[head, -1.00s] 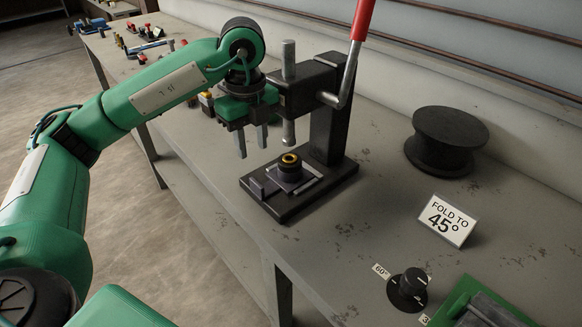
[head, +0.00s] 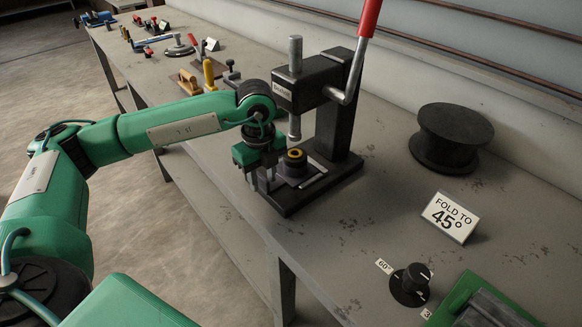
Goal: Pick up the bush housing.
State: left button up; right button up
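The bush housing (head: 294,163) is a short dark cylinder with a yellow-bronze ring in its top. It stands upright on the base plate of the black arbor press (head: 338,128), below the steel ram. My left gripper (head: 262,186) points down just left of the housing, low over the left edge of the press base. Its two grey fingers are apart with nothing seen between them. They do not appear to be around the housing. The exact gap to it is hard to tell. My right gripper is not in view.
The press ram (head: 295,126) hangs close above the housing, and the red-handled lever (head: 369,18) rises behind. A black reel (head: 450,138), a "FOLD TO 45°" sign (head: 450,217) and a black knob (head: 410,285) are to the right. Several tools lie at the far left.

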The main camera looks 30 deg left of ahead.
pick_arm(q)
jog(key=shift+c, duration=0.6)
grip_shut()
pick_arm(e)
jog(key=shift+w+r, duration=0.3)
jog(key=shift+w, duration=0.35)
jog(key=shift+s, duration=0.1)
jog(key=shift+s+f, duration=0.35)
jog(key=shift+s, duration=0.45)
